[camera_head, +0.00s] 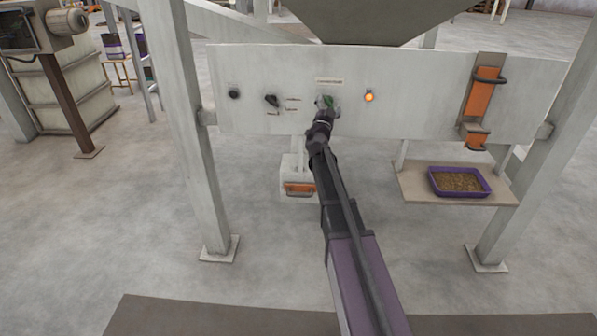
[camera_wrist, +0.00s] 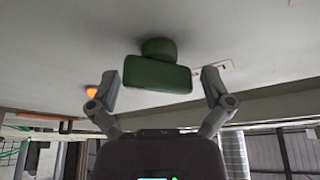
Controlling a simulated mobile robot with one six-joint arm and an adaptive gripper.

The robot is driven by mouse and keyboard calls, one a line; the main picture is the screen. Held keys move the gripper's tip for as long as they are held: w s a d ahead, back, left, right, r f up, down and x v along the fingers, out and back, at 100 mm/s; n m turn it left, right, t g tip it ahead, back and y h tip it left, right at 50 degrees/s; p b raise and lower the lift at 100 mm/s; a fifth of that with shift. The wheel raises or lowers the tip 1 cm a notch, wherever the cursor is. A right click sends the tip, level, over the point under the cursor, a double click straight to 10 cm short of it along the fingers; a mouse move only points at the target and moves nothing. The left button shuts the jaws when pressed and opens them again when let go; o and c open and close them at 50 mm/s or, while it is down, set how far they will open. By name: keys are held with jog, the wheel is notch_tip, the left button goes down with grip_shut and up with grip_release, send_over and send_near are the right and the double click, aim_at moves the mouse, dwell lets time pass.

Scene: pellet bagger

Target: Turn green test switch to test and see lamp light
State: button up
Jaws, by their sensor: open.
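The green test switch (camera_wrist: 157,74) sticks out from the pale panel, its bar-shaped handle lying nearly level in the wrist view. In the head view the switch (camera_head: 328,101) is partly hidden by my gripper. My gripper (camera_wrist: 162,84) is open, one finger to each side of the handle, with small gaps visible on both sides. In the head view my gripper (camera_head: 324,112) is right at the switch. The lamp (camera_head: 369,97) to the right of the switch glows orange. It also shows orange in the wrist view (camera_wrist: 91,91), at the left.
The panel (camera_head: 420,110) also bears a black selector knob (camera_head: 271,100), a black button (camera_head: 234,94) and an orange handle unit (camera_head: 484,90). A purple tray of pellets (camera_head: 433,181) sits on a shelf at the lower right. Posts stand at both sides.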

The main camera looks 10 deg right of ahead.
jog(key=shift+n+t+y+b, duration=0.15)
jog(key=shift+n+t+y, duration=0.45)
jog(key=shift+n, duration=1.05)
jog(key=shift+n+t+y+b, duration=0.3)
jog(key=shift+n+y, duration=0.5)
jog(key=shift+n, duration=0.8)
jog(key=shift+n+t+y+b, duration=0.1)
jog(key=shift+n+t+y, duration=0.5)
jog(key=shift+n, duration=1.05)
jog(key=b+v, duration=0.5)
jog(key=v, duration=0.9)
jog(key=s+a+n+g+y+p, duration=0.25)
jog(key=a+g+y+p, duration=0.35)
jog(key=a+p, duration=0.3)
jog(key=s+a+f+n+g+y+p, duration=0.1)
jog(key=s+a+g+p, duration=0.3)
jog(key=s+g+p, duration=0.4)
jog(key=shift+s+a+f+y+p, duration=0.2)
jog(key=shift+s+f+y+p, duration=0.2)
jog(key=shift+s+p, duration=0.65)
jog(key=shift+w, duration=0.25)
jog(key=shift+r+p, duration=0.1)
jog(key=shift+p, duration=0.2)
